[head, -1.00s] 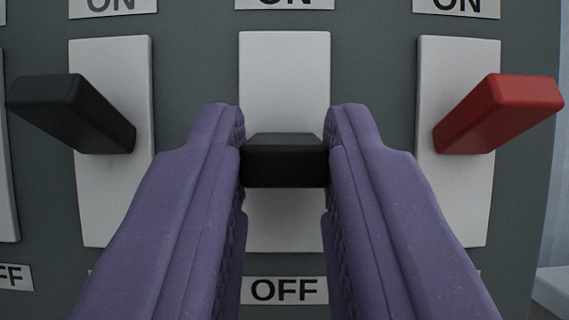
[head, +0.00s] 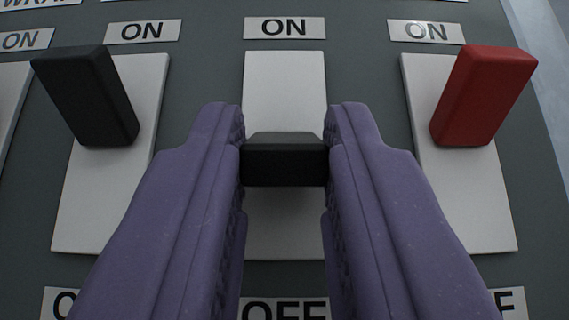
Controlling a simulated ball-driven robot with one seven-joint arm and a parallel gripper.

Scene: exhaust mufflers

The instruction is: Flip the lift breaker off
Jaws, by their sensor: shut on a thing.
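My gripper (head: 284,160) has two purple fingers shut on the black middle lever (head: 284,163), one finger on each side. The lever sits on a pale upright plate (head: 284,85) between an ON label (head: 284,28) above and an OFF label (head: 285,309) below. The OFF label is partly cut off by the frame and the fingers. The lever's end faces the camera. No label in view names the lift breaker, so I cannot tell which lever it is.
A black lever (head: 86,97) stands to the left and a red lever (head: 484,97) to the right, each on its own pale plate and clear of my fingers. The grey panel (head: 200,85) fills the background. Its right edge shows at upper right.

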